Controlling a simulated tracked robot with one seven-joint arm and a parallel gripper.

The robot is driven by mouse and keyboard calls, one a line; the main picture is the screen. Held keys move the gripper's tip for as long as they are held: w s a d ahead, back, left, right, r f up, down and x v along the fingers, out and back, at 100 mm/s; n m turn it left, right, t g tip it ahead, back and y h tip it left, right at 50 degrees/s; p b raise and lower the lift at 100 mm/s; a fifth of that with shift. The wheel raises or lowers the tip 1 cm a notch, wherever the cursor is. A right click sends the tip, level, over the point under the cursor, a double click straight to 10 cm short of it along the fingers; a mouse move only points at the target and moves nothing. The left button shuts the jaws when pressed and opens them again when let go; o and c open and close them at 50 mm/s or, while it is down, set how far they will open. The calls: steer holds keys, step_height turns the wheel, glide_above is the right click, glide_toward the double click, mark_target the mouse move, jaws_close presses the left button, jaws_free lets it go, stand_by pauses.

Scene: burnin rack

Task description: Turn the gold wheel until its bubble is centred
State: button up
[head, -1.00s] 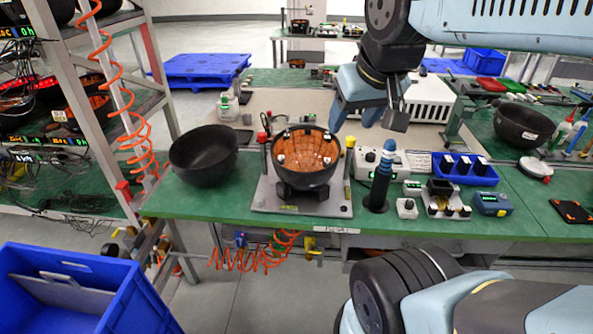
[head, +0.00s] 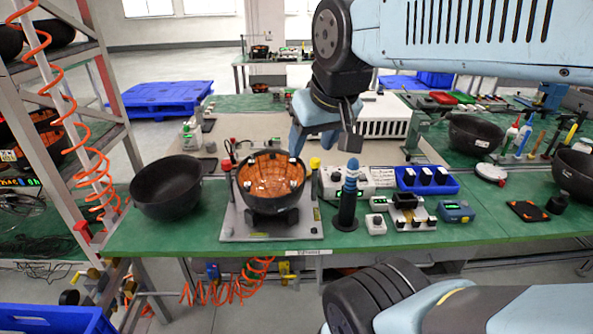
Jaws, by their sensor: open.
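The fixture plate (head: 236,222) stands on the green bench and carries a black bowl (head: 272,205) with an orange, copper-like inside. A yellow-gold knob (head: 315,163) tops a post at the plate's right; it looks like the gold wheel. A red knob (head: 226,165) tops the left side. A small greenish strip (head: 258,234) on the plate's front edge and a yellowish one (head: 317,213) at its right may be bubble vials; the bubbles are too small to read. My gripper (head: 348,138) is open, above and behind the fixture, apart from the gold knob, and partly hidden by my arm.
An empty black bowl (head: 166,190) stands left of the fixture. A dark upright cylinder with a blue top (head: 349,195) stands close right of the gold knob. Small instruments and a blue tray (head: 427,181) lie further right. A rack with a coiled orange hose (head: 92,165) borders the left.

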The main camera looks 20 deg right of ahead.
steer(key=shift+w, duration=0.1)
stand_by(0.3)
steer(key=w+d+f+m+g, duration=0.1)
steer(key=w+d+f+m, duration=0.25)
steer(key=w+m, duration=0.4)
steer(key=w+d+f+m+g, duration=0.2)
steer(key=w+d+m, duration=0.2)
steer(key=w, duration=0.6)
steer(key=w+d+f+m+g, duration=0.1)
steer(key=w+d+f+m, duration=0.15)
steer(key=w+m, duration=0.45)
steer(key=w+d+f+m+g, duration=0.2)
steer(key=w+d+f+m, duration=0.2)
steer(key=w+d+f, duration=0.4)
steer(key=f, duration=0.5)
steer(key=a+f, duration=0.1)
steer(key=f, duration=0.4)
steer(key=w+f, duration=0.1)
steer(key=f, duration=0.3)
steer(key=shift+a+f, duration=0.3)
steer(key=shift+f, duration=0.1)
steer(key=c, duration=1.1)
steer(key=shift+o, duration=0.2)
